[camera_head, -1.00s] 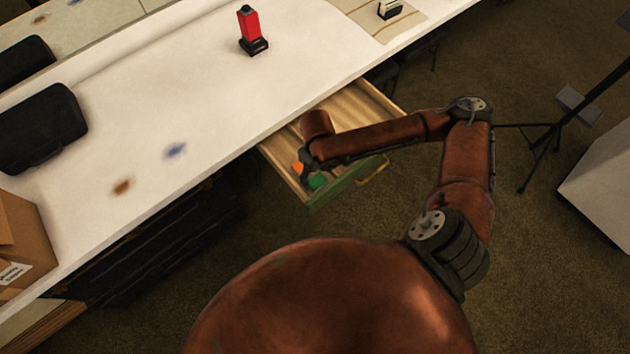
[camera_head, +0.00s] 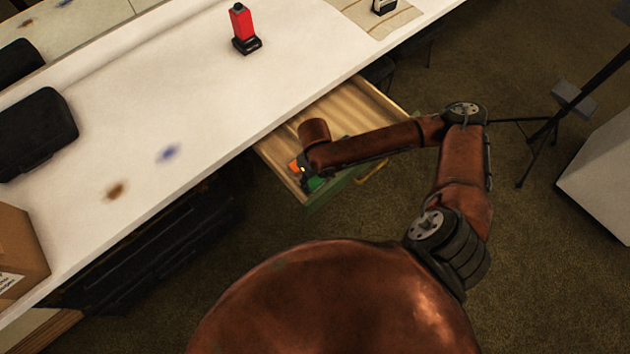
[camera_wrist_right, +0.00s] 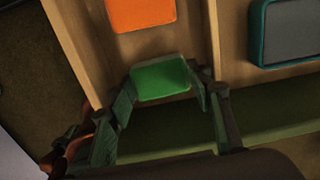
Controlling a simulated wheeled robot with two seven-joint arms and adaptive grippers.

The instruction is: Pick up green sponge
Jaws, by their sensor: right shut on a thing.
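The green sponge (camera_wrist_right: 161,79) is in the right wrist view, between the two fingers of my right gripper (camera_wrist_right: 163,92), which is shut on it. In the head view a bit of green sponge (camera_head: 316,185) shows at the near end of the open drawer (camera_head: 368,101), under my right forearm. My right gripper (camera_head: 308,176) is mostly hidden there by its own arm. My left gripper is not in view.
An orange block (camera_wrist_right: 141,13) lies in the drawer just beyond the sponge. A grey item with a teal rim (camera_wrist_right: 291,35) lies to the right, past a wooden divider. A red bottle-like thing (camera_head: 241,24) stands on the white table (camera_head: 215,95) above the drawer.

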